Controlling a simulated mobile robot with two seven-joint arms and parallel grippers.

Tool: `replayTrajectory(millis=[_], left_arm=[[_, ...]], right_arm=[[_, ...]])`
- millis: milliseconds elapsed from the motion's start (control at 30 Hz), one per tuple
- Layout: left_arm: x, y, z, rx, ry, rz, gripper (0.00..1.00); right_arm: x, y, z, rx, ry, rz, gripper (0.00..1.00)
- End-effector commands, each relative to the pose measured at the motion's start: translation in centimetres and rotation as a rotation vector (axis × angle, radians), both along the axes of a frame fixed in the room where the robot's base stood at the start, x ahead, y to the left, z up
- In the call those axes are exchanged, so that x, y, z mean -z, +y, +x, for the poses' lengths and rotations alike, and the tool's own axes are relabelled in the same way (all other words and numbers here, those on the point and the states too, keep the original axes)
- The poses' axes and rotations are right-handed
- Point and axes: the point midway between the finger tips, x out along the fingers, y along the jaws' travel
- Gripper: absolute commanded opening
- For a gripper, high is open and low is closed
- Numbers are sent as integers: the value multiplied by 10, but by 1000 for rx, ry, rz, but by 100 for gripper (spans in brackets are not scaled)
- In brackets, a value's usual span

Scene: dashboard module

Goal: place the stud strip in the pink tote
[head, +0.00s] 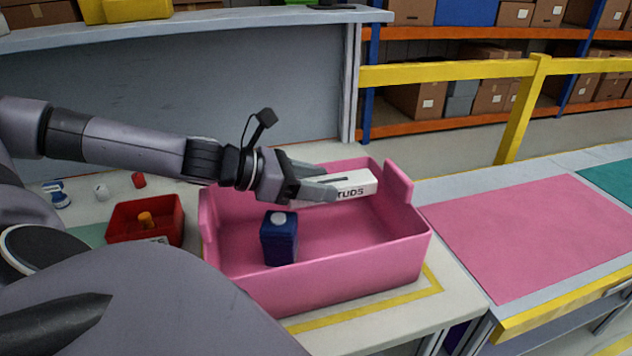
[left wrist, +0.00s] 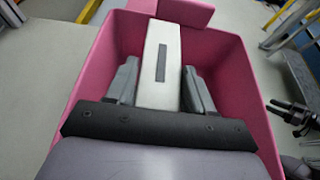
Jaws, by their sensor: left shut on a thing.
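The stud strip (head: 358,185) is a white box with dark lettering reading "TUDS" in the head view. My left gripper (head: 325,186) is shut on it and holds it over the pink tote (head: 345,275), near the far wall. The left wrist view shows the white strip (left wrist: 162,65) between the two grey fingers of the gripper (left wrist: 160,85), with the pink tote walls (left wrist: 245,85) around it. A dark blue container with a white cap (head: 279,240) stands inside the tote at the left.
A red bin (head: 145,220) holding an orange object stands left of the tote. Small items, including a red cap (head: 138,180), lie behind it. A flat pink mat (head: 530,230) lies on the surface to the right. A yellow rail (head: 450,72) stands behind.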

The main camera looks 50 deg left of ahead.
Motion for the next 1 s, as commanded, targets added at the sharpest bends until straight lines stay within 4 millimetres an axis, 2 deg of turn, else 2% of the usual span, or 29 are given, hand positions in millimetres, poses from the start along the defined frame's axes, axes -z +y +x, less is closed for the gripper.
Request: replayTrajectory(millis=[33,100,467,667,733,1000], left_arm=[[-1,0,0,0,0,0,56],[-1,0,0,0,0,0,78],[-3,0,0,0,0,1,78],[-18,0,0,0,-2,0,78],[-15,4,-6,-2,-2,5,78],[-27,19,-34,-3,-1,4,78]], right_arm=[[-1,0,0,0,0,0,49],[-1,0,0,0,0,0,49],[-3,0,0,-1,0,-1,49],[-21,0,0,-1,0,-1,49],[-16,0,1,-1,-5,0,49],[-3,0,0,-1,1,-2,49]])
